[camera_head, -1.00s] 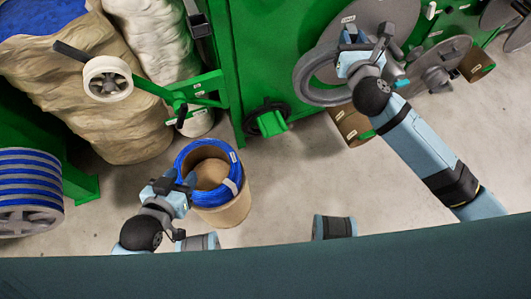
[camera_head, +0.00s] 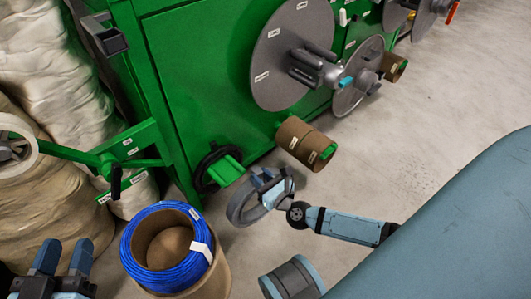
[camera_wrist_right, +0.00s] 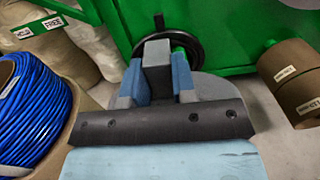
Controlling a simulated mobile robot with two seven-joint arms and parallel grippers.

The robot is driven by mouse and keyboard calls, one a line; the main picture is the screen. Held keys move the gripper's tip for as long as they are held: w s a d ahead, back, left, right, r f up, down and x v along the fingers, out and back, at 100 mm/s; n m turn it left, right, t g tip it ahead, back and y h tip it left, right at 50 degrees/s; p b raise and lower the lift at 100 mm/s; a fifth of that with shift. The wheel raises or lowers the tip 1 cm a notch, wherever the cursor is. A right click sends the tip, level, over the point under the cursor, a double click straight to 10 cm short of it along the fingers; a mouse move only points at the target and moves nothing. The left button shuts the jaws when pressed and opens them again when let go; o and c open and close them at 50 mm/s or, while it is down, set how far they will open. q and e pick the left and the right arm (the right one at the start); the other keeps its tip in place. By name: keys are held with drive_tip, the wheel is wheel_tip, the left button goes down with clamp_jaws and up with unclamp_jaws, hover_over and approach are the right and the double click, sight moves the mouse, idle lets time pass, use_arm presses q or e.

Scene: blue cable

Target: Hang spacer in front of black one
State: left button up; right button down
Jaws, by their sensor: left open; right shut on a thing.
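A grey ring-shaped spacer (camera_head: 236,212) is held in my right gripper (camera_head: 268,186), clear of the floor, in the head view. In the right wrist view the right gripper (camera_wrist_right: 157,78) is shut on it, and part of the spacer (camera_wrist_right: 212,88) shows beside the fingers. The black ring (camera_head: 203,172) hangs around a green bracket (camera_head: 225,170) low on the green machine. It also shows just beyond the fingers in the wrist view (camera_wrist_right: 197,50). The grey spacer is right of and in front of it, apart. My left gripper (camera_head: 64,258) is open and empty at the lower left.
A blue cable coil (camera_head: 142,262) sits on a brown cardboard drum (camera_head: 215,282) left of the spacer. A brown roll (camera_head: 305,143) sticks out from the machine to the right. A large grey disc (camera_head: 275,75) is above. Floor (camera_head: 420,150) on the right is clear.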

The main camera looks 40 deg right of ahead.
wheel_tip(320, 180, down, 5)
drive_tip(key=s+y+b, duration=0.1)
drive_tip(key=s, duration=0.1)
use_arm(q)
drive_tip(key=shift+w+d+r+m+t+h+b, duration=0.1)
drive_tip(key=shift+r+m+t+h+b, duration=0.1)
drive_tip(key=shift+m+t+h+b, duration=0.35)
use_arm(e)
drive_tip(key=w+a, duration=0.2)
drive_tip(key=w, duration=1.4)
drive_tip(key=shift+f+n, duration=0.15)
drive_tip(key=shift+n, duration=0.15)
idle(0.4)
use_arm(q)
drive_tip(key=shift+f+m+g, duration=0.1)
drive_tip(key=shift+m+g, duration=0.15)
idle(0.4)
drive_tip(key=shift+r, duration=0.2)
use_arm(e)
drive_tip(key=shift+w+a, duration=0.1)
drive_tip(key=shift+w, duration=0.35)
use_arm(q)
drive_tip(key=shift+f, duration=0.15)
use_arm(e)
drive_tip(key=shift+w, duration=0.35)
drive_tip(key=shift+w+a, duration=0.1)
drive_tip(key=shift+w, duration=0.25)
idle(0.6)
idle(0.5)
